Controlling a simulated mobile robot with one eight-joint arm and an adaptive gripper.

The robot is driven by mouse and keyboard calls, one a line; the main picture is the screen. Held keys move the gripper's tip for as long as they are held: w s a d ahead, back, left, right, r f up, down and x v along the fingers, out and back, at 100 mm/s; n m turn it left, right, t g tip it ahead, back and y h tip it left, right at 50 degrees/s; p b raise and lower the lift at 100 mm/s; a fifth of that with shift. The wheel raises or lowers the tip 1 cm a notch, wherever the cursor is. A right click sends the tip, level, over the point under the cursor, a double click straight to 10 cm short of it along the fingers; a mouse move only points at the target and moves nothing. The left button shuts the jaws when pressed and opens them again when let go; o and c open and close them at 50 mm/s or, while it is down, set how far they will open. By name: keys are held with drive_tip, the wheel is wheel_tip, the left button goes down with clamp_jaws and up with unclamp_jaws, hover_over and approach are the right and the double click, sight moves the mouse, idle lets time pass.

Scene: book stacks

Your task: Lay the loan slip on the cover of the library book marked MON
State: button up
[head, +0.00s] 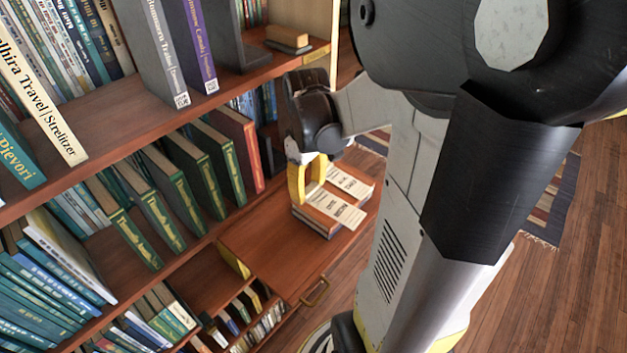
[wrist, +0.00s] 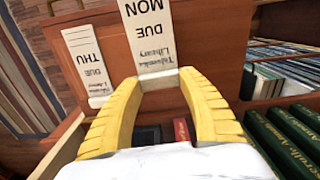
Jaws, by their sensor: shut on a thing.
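My gripper (head: 309,180) has its yellow fingers closed at the near end of a white paper slip (head: 338,210), over a low stack of brown books (head: 316,222) on the lower wooden surface. In the wrist view, the slip at my fingertips (wrist: 158,78) reads "Library DUE MON" (wrist: 149,35), upside down. A second slip (wrist: 90,62), reading "DUE THU", lies to its left; it also shows in the head view (head: 352,181). A brown cover (wrist: 210,45) lies under and beside the slips. I cannot tell whether the held slip touches it, and the fingers hide its end.
Bookshelves (head: 110,120) fill the left side, with green books (head: 190,165) standing close to my gripper. A drawer handle (head: 315,293) sticks out below. Bare wood (head: 270,240) is free left of the stack. A striped rug (head: 550,205) lies at right.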

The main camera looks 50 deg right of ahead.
drive_tip(key=s+d+r+p, duration=0.35)
drive_tip(key=d+r, duration=0.25)
drive_tip(key=d, duration=0.3)
drive_tip(key=shift+m, duration=0.3)
drive_tip(key=shift+w+a+f+b, duration=0.55)
drive_tip(key=shift+w+a+f, duration=0.4)
drive_tip(key=shift+w+f, duration=0.75)
drive_tip(key=shift+w+a+f+b, duration=0.5)
drive_tip(key=shift+w+a+f, duration=0.65)
drive_tip(key=shift+f, duration=0.85)
drive_tip(key=shift+w+a+f+b, duration=0.55)
drive_tip(key=shift+w+a+f, duration=0.2)
drive_tip(key=shift+w+f, duration=1.05)
drive_tip(key=shift+s+f, duration=0.1)
drive_tip(key=shift+s, duration=0.05)
drive_tip(key=shift+f, duration=0.15)
drive_tip(key=o, duration=0.7)
drive_tip(key=shift+o, duration=0.2)
